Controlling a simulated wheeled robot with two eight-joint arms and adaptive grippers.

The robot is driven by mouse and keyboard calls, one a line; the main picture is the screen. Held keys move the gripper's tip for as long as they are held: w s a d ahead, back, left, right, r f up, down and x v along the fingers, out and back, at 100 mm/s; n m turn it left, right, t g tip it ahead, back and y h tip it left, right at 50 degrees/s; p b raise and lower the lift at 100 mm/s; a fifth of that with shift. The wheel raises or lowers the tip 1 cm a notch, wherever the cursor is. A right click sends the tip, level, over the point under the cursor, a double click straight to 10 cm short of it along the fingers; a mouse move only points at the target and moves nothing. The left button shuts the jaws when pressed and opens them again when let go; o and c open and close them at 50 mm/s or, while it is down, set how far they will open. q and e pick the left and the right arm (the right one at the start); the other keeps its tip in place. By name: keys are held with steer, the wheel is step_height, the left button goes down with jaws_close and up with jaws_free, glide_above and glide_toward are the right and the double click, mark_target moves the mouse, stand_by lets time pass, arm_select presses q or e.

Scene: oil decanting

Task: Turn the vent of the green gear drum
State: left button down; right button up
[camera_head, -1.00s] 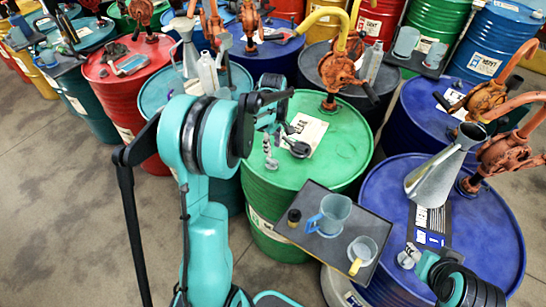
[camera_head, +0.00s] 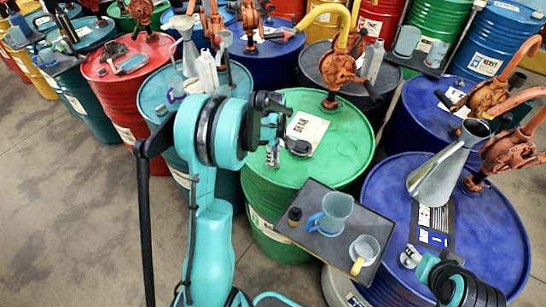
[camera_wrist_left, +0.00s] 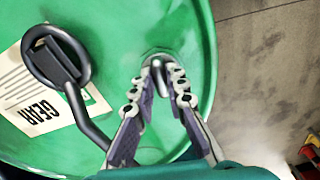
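The green gear drum (camera_head: 345,150) stands in the middle of the head view, with a white GEAR label (camera_head: 307,131) on its lid. It also fills much of the left wrist view (camera_wrist_left: 195,25). Its vent, a small grey metal fitting (camera_wrist_left: 158,70), stands up from the lid near the rim. My left gripper (camera_wrist_left: 160,78) is over the lid, its two fingers on either side of the vent, with a small gap between the tips. In the head view the left gripper (camera_head: 272,153) is partly hidden by my arm.
A dark tray (camera_head: 325,248) with jugs stands in front of the green drum. A metal funnel (camera_head: 438,175) stands on the blue drum (camera_head: 500,235) at right. A dark round-headed tool (camera_wrist_left: 55,60) lies by the label. A red drum (camera_head: 125,97) stands at back left.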

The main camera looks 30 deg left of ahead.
arm_select(q)
steer(key=shift+m, duration=0.3)
steer(key=m, duration=0.3)
steer(key=shift+m+b, duration=0.3)
steer(key=shift+b, duration=0.05)
steer(key=m, duration=0.4)
steer(key=shift+s+m, duration=0.1)
steer(key=shift+m, duration=0.2)
steer(key=m+b, duration=0.1)
steer(key=m, duration=0.8)
steer(key=shift+a, duration=0.15)
steer(key=c, duration=1.5)
jaws_free()
steer(key=shift+c, duration=0.2)
